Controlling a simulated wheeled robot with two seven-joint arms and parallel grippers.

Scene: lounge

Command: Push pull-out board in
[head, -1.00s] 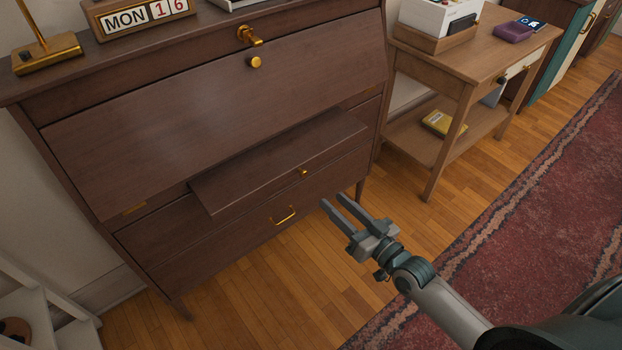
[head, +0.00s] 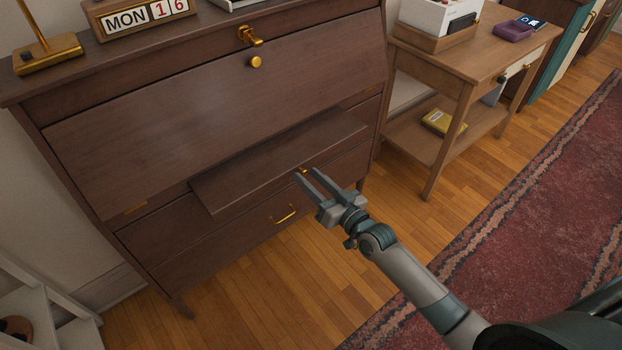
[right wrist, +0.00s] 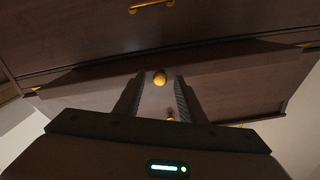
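The pull-out board (head: 265,165) is a dark brown panel jutting out from the desk below its slanted front. It has a small brass knob on its front edge. My right gripper (head: 305,173) is in front of the board at its right part, with its fingers apart and pointing at the knob. In the right wrist view the knob (right wrist: 160,78) shows between the two fingertips (right wrist: 158,80), against the board (right wrist: 235,82). I cannot tell whether the fingers touch the board. My left gripper is out of view.
The desk's slanted front (head: 215,110) with brass knobs is above the board. A drawer with a brass handle (head: 284,214) is below it. A wooden side table (head: 480,65) stands to the right. Wood floor and a red rug (head: 540,220) lie clear in front.

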